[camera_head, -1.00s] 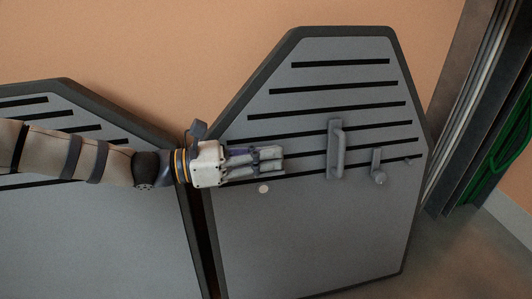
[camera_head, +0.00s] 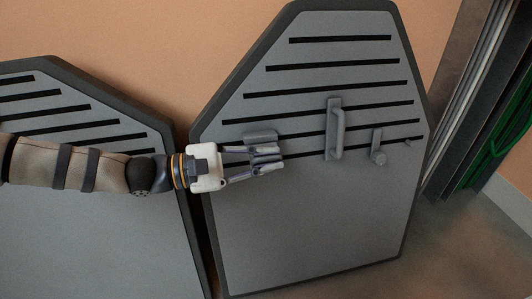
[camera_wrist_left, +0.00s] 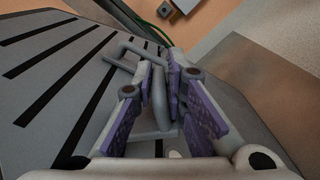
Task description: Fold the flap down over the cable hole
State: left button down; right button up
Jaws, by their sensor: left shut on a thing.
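The cable hole is out of sight, probably behind the fingers. How far the flap is folded I cannot tell. My right gripper is not in view.
The right panel (camera_head: 310,220) carries an upright handle (camera_head: 334,129) and a small latch with a knob (camera_head: 378,157). A second slotted panel (camera_head: 90,225) stands at left. Green cables (camera_head: 508,118) hang at far right. The panel's lower part is clear.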

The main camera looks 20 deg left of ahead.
pick_arm(q)
jog(key=m, duration=0.1)
jog(key=f+m, duration=0.1)
jog(key=m+b, duration=0.1)
jog(key=shift+w+a+f+m, duration=0.2)
jog(key=shift+w+a+m, duration=0.05)
jog(key=shift+m, duration=0.05)
jog(key=m, duration=0.1)
jog(key=f+m+b, duration=0.1)
jog(key=m, duration=0.1)
jog(key=shift+w+a+f+m+b, duration=0.15)
jog(key=shift+w+m+b, duration=0.1)
jog(key=shift+m+b, duration=0.15)
jog(key=c, duration=1.7)
grip_release()
jog(key=shift+s, duration=0.1)
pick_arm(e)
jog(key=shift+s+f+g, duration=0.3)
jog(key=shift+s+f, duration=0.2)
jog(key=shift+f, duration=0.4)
pick_arm(q)
jog(key=v, duration=1.2)
jog(key=shift+s, duration=0.1)
